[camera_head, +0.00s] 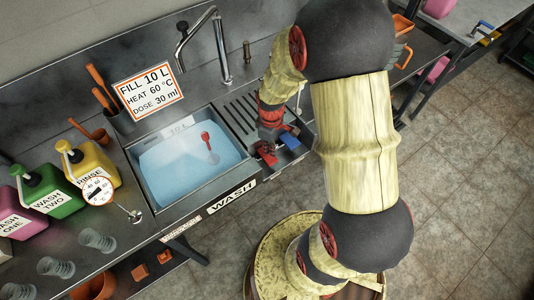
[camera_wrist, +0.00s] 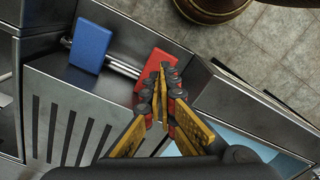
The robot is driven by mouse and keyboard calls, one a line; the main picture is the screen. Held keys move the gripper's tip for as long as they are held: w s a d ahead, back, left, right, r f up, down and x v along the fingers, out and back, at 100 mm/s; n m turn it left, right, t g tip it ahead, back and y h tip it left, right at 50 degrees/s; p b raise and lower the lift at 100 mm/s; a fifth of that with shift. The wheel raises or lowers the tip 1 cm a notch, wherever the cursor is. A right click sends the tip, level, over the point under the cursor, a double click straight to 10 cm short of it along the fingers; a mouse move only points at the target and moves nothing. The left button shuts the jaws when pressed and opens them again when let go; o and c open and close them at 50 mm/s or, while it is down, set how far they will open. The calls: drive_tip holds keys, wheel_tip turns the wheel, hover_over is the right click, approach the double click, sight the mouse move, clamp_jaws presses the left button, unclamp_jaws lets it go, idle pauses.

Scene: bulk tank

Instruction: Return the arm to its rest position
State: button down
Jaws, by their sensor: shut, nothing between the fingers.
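My gripper (camera_head: 268,158) is at the end of my arm, which reaches down over the counter just right of the sink. In the wrist view my gripper (camera_wrist: 160,78) is shut and empty, its yellow and dark fingers together. The fingertips overlap a flat red block (camera_wrist: 147,70) in that view; I cannot tell whether they touch it. A blue block (camera_wrist: 91,46) lies to its left, with metal rods between the two. The blue block (camera_head: 289,139) also shows in the head view, right of the gripper.
A sink (camera_head: 188,158) of bluish water holds a red-topped probe (camera_head: 208,146). A tall faucet (camera_head: 216,42) stands behind it. Yellow (camera_head: 94,172), green (camera_head: 52,190) and pink jugs stand left. A slotted drainboard (camera_head: 242,119) lies right of the sink. Tiled floor (camera_head: 465,160) is open at right.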

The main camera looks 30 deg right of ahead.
idle(0.3)
drive_tip(key=shift+s+a+m, duration=0.1)
drive_tip(key=shift+s+m, duration=0.25)
drive_tip(key=shift+m, duration=0.25)
drive_tip(key=s+a+r+m+t, duration=0.1)
drive_tip(key=s+a+r+t, duration=0.1)
drive_tip(key=r, duration=0.8)
drive_tip(key=s+a+r+m+t, duration=0.1)
drive_tip(key=s+a+r, duration=0.4)
drive_tip(key=r, duration=0.5)
drive_tip(key=s+a+r+m+t, duration=0.2)
drive_tip(key=s+a+r+m, duration=0.1)
drive_tip(key=r, duration=0.8)
drive_tip(key=shift+s+a+t, duration=0.3)
drive_tip(key=shift+s+a, duration=0.45)
drive_tip(key=shift+a, duration=0.15)
drive_tip(key=shift+a, duration=0.1)
